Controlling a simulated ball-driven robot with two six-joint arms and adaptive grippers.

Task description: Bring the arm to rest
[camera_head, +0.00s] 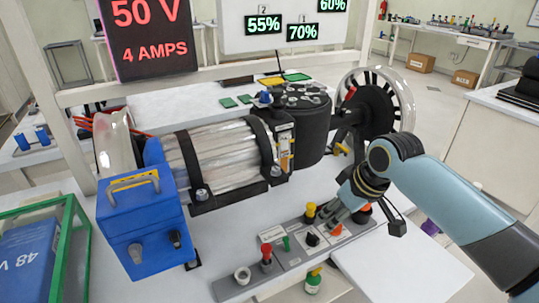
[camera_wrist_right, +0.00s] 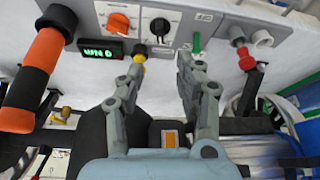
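My right arm (camera_head: 440,190) comes in from the right in the head view. Its gripper (camera_head: 332,213) hangs over the back edge of a grey control panel (camera_head: 232,286). In the right wrist view the gripper (camera_wrist_right: 160,68) has its two grey fingers spread apart, with nothing between them. Beyond the fingertips are a black knob (camera_wrist_right: 159,26), a yellow knob (camera_wrist_right: 140,56) and a green switch (camera_wrist_right: 196,42). I cannot tell whether a finger touches any of them. My left arm and gripper are not in view.
An orange-handled lever (camera_wrist_right: 36,75) is close by in the wrist view. White table (camera_head: 400,262) lies clear at front right.

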